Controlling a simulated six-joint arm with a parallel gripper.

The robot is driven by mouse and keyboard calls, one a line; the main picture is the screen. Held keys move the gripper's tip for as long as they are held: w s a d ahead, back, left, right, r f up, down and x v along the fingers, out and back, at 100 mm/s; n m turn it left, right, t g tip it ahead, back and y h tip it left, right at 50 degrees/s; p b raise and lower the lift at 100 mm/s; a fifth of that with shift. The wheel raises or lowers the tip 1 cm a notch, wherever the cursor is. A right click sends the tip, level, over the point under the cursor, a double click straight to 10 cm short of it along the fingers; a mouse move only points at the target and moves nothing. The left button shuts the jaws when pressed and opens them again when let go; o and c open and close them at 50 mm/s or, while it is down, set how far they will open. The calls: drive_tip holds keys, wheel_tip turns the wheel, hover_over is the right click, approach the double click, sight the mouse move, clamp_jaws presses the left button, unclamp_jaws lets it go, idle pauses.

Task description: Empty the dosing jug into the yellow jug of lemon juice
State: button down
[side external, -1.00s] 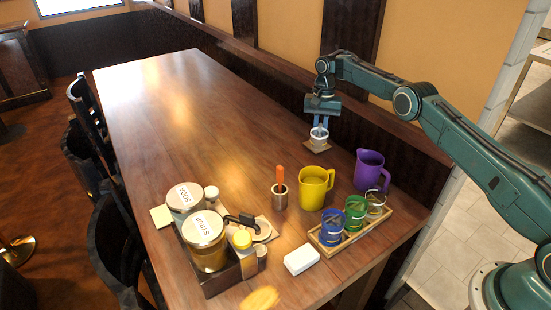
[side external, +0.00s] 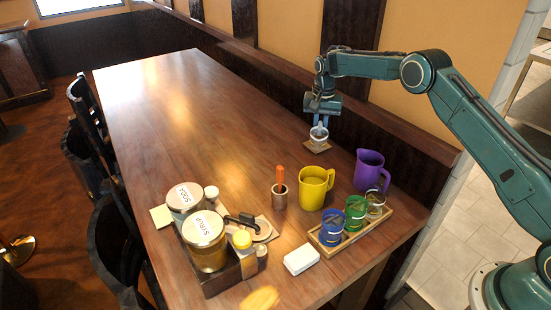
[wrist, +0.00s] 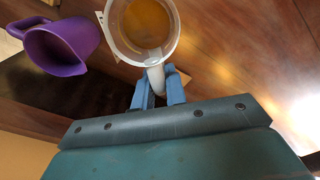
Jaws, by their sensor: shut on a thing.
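The dosing jug (side external: 319,134) is a small clear jug at the far right of the table, at its coaster. It looks upright, and I cannot tell whether its base touches the coaster. My gripper (side external: 321,119) is shut on its handle. In the wrist view, the blue fingers of my gripper (wrist: 158,90) grip the handle, and the dosing jug (wrist: 112,28) holds amber liquid. The yellow jug (side external: 313,190) stands upright nearer the front, apart from my gripper, with its handle to the right. I cannot make out the yellow jug in the wrist view.
A purple jug (side external: 370,168) stands right of the yellow jug, and also shows in the wrist view (wrist: 66,48). A wooden tray (side external: 352,241) holds coloured cups. A pot (side external: 279,197) with an orange-handled tool stands left. The table's back left is clear.

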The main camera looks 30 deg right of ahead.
sight(320, 124)
drive_tip(key=shift+s+a+r+t+h, duration=0.2)
drive_tip(key=shift+r+t+h, duration=0.2)
drive_tip(key=shift+r, duration=0.1)
drive_tip(key=shift+s+a+r+t+h, duration=0.7)
drive_tip(key=shift+r+t+h, duration=0.25)
drive_tip(key=shift+t+h, duration=0.05)
drive_tip(key=shift+s+a+r+t+h, duration=0.2)
drive_tip(key=shift+s+a+t+h, duration=0.55)
drive_tip(key=shift+t+h, duration=0.15)
drive_tip(key=shift+s+a+r+t+h, duration=0.2)
drive_tip(key=shift+s+a+t+h, duration=0.55)
drive_tip(key=shift+t+h, duration=0.15)
drive_tip(key=shift+s+a+r+t+h, duration=0.3)
drive_tip(key=shift+s+a+t+h, duration=0.25)
drive_tip(key=shift+t+h, duration=0.35)
drive_tip(key=shift+s+a+r+t+h, duration=0.15)
drive_tip(key=shift+s+a+t+h, duration=0.8)
drive_tip(key=shift+t+h, duration=0.25)
